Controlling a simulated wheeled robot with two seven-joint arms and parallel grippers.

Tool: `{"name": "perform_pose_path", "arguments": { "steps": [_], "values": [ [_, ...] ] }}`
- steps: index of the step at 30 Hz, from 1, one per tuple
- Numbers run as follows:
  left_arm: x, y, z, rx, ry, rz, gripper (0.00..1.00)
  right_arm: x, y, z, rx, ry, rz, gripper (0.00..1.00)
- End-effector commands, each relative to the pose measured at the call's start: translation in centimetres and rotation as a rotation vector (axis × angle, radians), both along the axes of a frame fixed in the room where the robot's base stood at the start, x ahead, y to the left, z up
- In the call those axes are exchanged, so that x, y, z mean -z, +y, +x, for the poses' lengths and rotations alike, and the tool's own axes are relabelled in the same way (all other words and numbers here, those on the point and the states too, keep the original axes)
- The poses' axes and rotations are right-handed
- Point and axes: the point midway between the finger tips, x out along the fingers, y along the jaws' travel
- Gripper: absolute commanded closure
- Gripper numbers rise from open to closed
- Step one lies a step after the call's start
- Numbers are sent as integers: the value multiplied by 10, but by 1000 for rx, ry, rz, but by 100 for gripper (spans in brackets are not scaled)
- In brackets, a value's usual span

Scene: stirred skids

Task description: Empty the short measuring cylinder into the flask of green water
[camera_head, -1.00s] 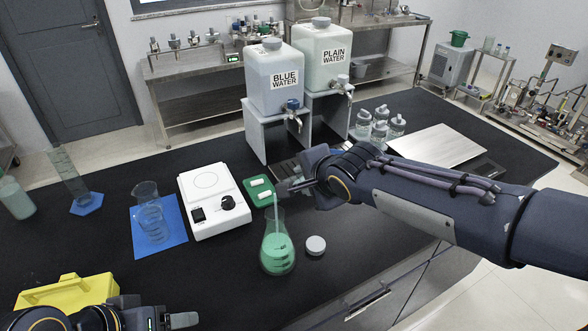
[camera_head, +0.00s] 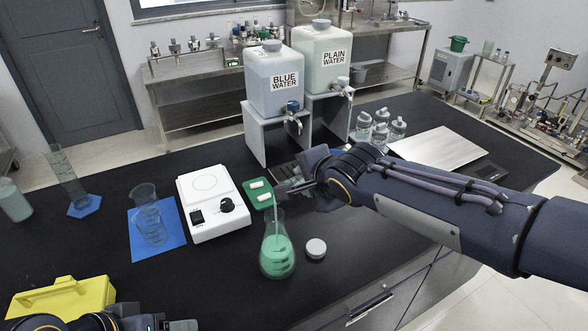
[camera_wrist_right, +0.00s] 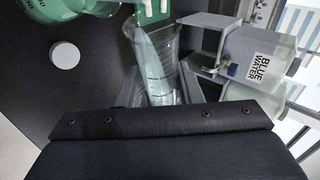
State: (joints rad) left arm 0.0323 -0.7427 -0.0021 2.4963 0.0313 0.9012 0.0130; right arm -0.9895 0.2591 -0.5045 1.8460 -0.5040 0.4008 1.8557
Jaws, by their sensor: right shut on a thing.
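The short measuring cylinder (camera_wrist_right: 152,62) is clear, with graduation marks, and lies strongly tilted in the right wrist view. My right gripper (camera_head: 288,190) is shut on it, above and just behind the flask; the gripper mostly hides the cylinder in the head view. The flask of green water (camera_head: 277,256) stands upright on the black bench, and part of it shows in the right wrist view (camera_wrist_right: 50,12). A thin pale green line runs through its neck; I cannot tell whether it is a rod or a stream. My left gripper (camera_head: 178,325) is at the bottom left edge, mostly cut off.
A white stirrer (camera_head: 222,218) and a green tray (camera_head: 252,190) stand behind the flask; a white cap (camera_head: 316,248) lies beside it. A beaker (camera_head: 150,222) is on a blue mat, with a tall cylinder (camera_head: 64,172) farther left. A yellow rack (camera_head: 62,298) is near my left arm.

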Motion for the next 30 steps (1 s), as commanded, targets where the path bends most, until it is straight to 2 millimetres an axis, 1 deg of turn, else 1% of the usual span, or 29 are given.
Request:
{"name": "perform_pose_path", "arguments": {
  "steps": [3,9,26,30],
  "values": [
    [9,0,0,0,0,0,35,2,0,0,-1,-10,-4,100],
    [17,0,0,0,0,0,35,1,0,0,0,-25,-13,100],
    [16,0,0,0,0,0,35,0,0,0,0,-26,-15,100],
    [19,0,0,0,0,0,35,1,0,0,-1,-27,-16,100]
  ]
}}
